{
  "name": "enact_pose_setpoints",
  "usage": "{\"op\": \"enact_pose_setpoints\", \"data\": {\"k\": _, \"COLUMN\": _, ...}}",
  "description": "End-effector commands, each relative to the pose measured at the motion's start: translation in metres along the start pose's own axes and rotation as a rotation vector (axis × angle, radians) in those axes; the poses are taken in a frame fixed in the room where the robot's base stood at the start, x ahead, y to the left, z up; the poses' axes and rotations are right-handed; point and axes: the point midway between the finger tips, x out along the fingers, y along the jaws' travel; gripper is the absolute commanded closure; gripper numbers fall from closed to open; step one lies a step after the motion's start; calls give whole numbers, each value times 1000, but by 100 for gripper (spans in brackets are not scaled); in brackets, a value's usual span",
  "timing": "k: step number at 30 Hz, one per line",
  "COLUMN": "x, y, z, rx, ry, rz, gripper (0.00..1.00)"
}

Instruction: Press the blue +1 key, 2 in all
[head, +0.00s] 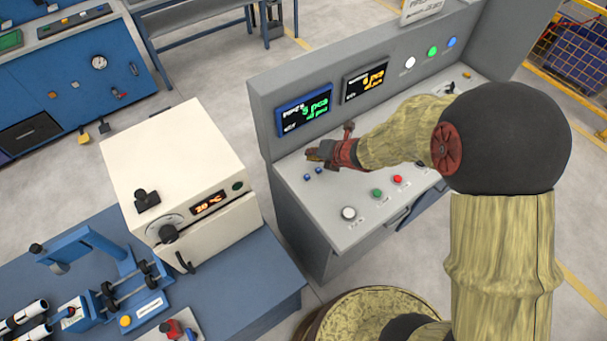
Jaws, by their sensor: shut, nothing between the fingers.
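A second display (366,80) shows orange text. White (349,213), green (377,193) and red (397,180) buttons lie nearer the console's front edge. A white oven (175,170) stands left on a blue bench (275,275). White, green and blue lamps are on the console's upright back.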

Motion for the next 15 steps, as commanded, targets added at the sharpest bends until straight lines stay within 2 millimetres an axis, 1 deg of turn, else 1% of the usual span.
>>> {"op": "enact_pose_setpoints", "data": {"k": 2, "x": 0, "y": 6, "z": 0, "rx": -57, "ry": 1, "rz": 24, "gripper": 100}}
{"op": "enact_pose_setpoints", "data": {"k": 5, "x": 0, "y": 8, "z": 0, "rx": -99, "ry": -1, "rz": 31, "gripper": 100}}
{"op": "enact_pose_setpoints", "data": {"k": 15, "x": 0, "y": 8, "z": 0, "rx": -109, "ry": -2, "rz": 29, "gripper": 100}}
